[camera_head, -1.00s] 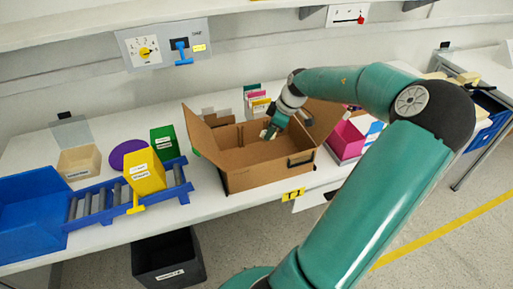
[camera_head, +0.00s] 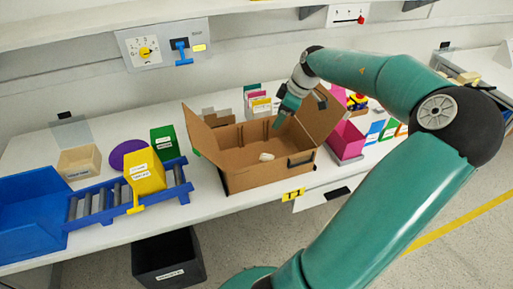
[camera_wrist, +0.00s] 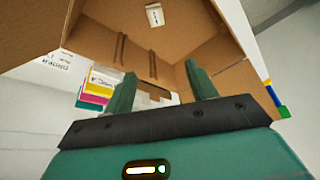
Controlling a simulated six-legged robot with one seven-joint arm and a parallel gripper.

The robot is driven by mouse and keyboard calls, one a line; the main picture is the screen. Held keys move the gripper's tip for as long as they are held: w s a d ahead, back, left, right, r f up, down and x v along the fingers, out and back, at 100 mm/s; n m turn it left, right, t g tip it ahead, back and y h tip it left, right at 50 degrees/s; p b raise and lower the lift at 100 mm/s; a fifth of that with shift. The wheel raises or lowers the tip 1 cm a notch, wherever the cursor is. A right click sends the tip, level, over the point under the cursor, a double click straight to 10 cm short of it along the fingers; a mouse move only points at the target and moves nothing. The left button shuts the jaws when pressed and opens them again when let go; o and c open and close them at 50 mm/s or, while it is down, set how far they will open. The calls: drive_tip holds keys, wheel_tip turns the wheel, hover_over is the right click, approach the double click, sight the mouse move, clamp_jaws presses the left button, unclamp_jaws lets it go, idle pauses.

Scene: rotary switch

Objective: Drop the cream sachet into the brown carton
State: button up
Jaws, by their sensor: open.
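The brown carton (camera_head: 240,182) stands open on the white table with its flaps spread. The cream sachet (camera_head: 267,157) lies inside it, on the carton's floor. In the wrist view the sachet (camera_wrist: 154,15) shows at the top, apart from my fingers, and the carton's inside wall (camera_wrist: 140,55) lies beyond them. My gripper (camera_head: 279,123) is above the right rear part of the carton. Its two green fingers (camera_wrist: 160,82) are apart with nothing between them.
A blue roller conveyor (camera_head: 95,206) with a yellow box (camera_head: 146,171) is left of the carton. A pink bin (camera_head: 346,140) stands close on the right. Coloured folders (camera_head: 260,103) are behind. A black bin (camera_head: 167,262) is below the table's front edge.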

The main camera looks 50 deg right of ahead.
drive_tip(key=a+v, duration=0.1)
drive_tip(key=v, duration=0.5)
drive_tip(key=shift+d+r, duration=0.25)
drive_tip(key=shift+d, duration=0.25)
drive_tip(key=shift+s, duration=0.1)
